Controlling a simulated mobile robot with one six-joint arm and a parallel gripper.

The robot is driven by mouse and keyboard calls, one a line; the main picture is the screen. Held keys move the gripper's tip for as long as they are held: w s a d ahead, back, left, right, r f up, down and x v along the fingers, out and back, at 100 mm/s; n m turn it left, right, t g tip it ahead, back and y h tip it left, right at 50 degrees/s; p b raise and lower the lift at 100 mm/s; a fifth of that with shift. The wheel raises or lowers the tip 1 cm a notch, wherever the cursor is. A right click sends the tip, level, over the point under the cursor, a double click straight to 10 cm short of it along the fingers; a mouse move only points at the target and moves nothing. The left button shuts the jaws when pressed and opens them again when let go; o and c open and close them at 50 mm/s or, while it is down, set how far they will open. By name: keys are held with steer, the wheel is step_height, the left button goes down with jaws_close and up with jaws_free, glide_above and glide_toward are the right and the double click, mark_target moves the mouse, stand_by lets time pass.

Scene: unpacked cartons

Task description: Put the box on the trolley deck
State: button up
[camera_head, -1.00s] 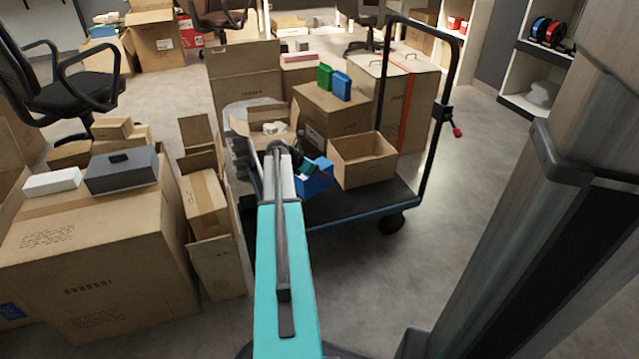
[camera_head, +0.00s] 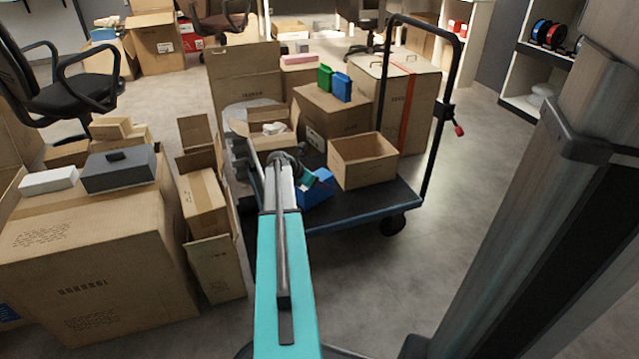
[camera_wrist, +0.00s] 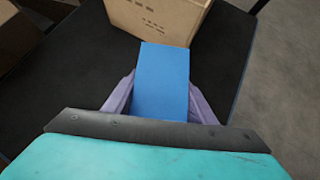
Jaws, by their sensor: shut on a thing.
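A blue box (camera_wrist: 162,85) is between the two pale purple fingers of my gripper (camera_wrist: 160,98) in the wrist view. The same blue box shows in the head view (camera_head: 318,190), partly hidden by my arm. The gripper is shut on it. The box is over the front part of the dark trolley deck (camera_head: 368,208), left of an open carton; I cannot tell whether it touches the deck. In the wrist view the deck (camera_wrist: 75,85) shows bare on both sides of the box.
The open carton (camera_head: 362,163) stands on the deck close to the held box. Behind it is a carton (camera_head: 333,117) bearing a green and a blue item. The trolley's black handle (camera_head: 436,130) rises at right. Cartons (camera_head: 95,260) crowd the left. The floor at right is clear.

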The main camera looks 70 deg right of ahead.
steer(key=o, duration=1.4)
steer(key=shift+f, duration=0.1)
steer(key=shift+a+r, duration=0.1)
steer(key=shift+r, duration=0.15)
steer(key=p+v, duration=0.5)
steer(key=v, duration=0.6)
steer(key=shift+w+a+r, duration=0.2)
steer(key=shift+r, duration=0.05)
steer(key=shift+r, duration=0.1)
